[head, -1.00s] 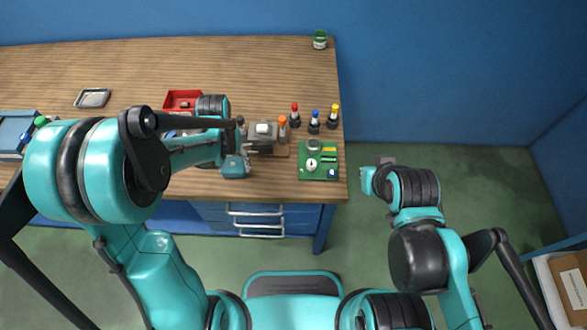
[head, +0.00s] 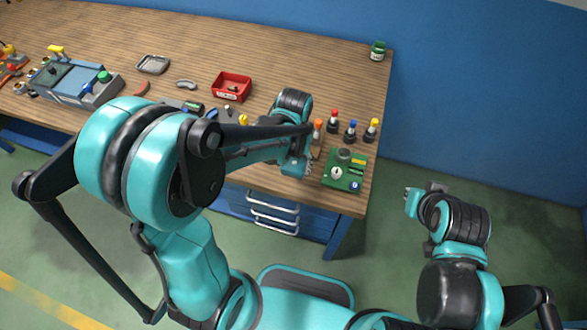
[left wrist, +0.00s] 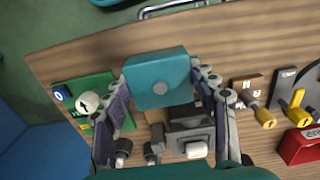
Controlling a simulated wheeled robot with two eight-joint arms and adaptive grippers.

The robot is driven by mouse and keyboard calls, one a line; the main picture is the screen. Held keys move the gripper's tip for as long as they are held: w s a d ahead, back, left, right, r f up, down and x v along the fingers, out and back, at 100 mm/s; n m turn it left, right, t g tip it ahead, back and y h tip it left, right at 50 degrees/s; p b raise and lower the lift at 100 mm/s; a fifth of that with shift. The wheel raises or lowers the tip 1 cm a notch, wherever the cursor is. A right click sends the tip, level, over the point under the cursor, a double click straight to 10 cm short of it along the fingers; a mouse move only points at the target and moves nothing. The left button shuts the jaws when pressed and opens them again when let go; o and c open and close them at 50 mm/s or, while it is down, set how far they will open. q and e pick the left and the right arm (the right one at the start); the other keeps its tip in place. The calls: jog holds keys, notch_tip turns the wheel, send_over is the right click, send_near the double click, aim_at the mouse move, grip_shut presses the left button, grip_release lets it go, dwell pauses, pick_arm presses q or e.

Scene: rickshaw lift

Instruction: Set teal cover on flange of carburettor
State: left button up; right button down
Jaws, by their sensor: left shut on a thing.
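In the head view my left gripper (head: 299,168) and arm hide the carburettor. My right gripper (head: 411,202) is off the table, right of its edge; its jaws are unclear.
A green board (head: 346,172) with small parts lies near the table's right corner. A red bin (head: 231,88) and a grey tray (head: 153,65) are farther left.

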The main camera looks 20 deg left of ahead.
aim_at(293, 167)
pick_arm(q)
jog(key=shift+w+a+f, duration=0.25)
jog(key=shift+w+f, duration=0.15)
jog(key=shift+w, duration=0.1)
jog(key=shift+w+a+f, duration=0.2)
jog(key=shift+w+f, duration=0.2)
jog(key=shift+w, duration=0.1)
jog(key=shift+f+b, duration=1)
jog(key=shift+f, duration=0.85)
jog(key=shift+f, duration=0.2)
jog(key=o, duration=1.2)
jog(key=shift+r, duration=0.1)
